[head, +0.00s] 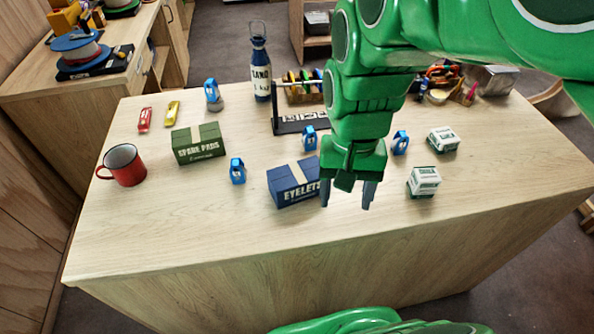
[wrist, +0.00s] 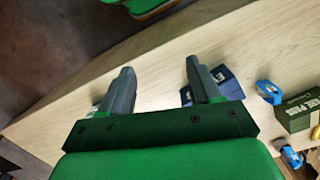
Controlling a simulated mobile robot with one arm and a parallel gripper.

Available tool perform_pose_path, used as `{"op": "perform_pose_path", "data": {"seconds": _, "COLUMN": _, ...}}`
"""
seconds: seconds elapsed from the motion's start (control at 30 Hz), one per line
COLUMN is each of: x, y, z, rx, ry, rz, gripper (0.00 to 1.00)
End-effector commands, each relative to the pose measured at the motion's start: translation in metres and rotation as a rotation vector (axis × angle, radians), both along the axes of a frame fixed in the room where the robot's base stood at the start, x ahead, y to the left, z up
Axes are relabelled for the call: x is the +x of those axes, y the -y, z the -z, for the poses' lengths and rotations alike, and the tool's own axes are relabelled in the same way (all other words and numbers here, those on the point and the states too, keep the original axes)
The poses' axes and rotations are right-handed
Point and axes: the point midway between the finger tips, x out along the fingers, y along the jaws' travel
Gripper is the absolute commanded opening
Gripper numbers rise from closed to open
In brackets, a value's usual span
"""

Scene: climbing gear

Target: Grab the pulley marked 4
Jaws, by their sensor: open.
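Several small blue pulleys stand on the wooden table. In the head view one (head: 238,170) is left of the blue EYELETS box, one (head: 310,138) is behind that box, one (head: 400,143) is right of my arm, and one (head: 211,91) is at the back left on a grey base. I cannot read a number on any, so I cannot tell which is marked 4. My gripper (head: 347,198) is open and empty, pointing down just right of the EYELETS box. In the wrist view, a pulley (wrist: 269,92) lies right of the fingers.
The EYELETS box (head: 292,184) is close to my gripper. A SPARE PADS box (head: 198,145), a red mug (head: 124,166) and a SAND bottle (head: 260,70) stand left and back. Two white-green boxes (head: 424,181) (head: 443,140) are right. The table's front strip (head: 230,235) is clear.

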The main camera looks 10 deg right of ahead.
Motion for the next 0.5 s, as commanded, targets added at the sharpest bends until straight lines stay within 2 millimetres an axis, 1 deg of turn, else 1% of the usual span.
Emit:
{"op": "perform_pose_path", "data": {"seconds": 0.03, "x": 0.013, "y": -0.001, "z": 0.0, "rx": 0.001, "ry": 0.002, "rz": 0.038, "gripper": 0.63}}
{"op": "perform_pose_path", "data": {"seconds": 0.1, "x": 0.03, "y": -0.003, "z": 0.0, "rx": 0.004, "ry": 0.003, "rz": 0.1, "gripper": 0.63}}
{"op": "perform_pose_path", "data": {"seconds": 0.37, "x": 0.093, "y": -0.006, "z": 0.003, "rx": 0.011, "ry": 0.011, "rz": 0.337, "gripper": 0.63}}
{"op": "perform_pose_path", "data": {"seconds": 0.5, "x": 0.126, "y": -0.006, "z": 0.008, "rx": 0.015, "ry": 0.012, "rz": 0.467, "gripper": 0.63}}
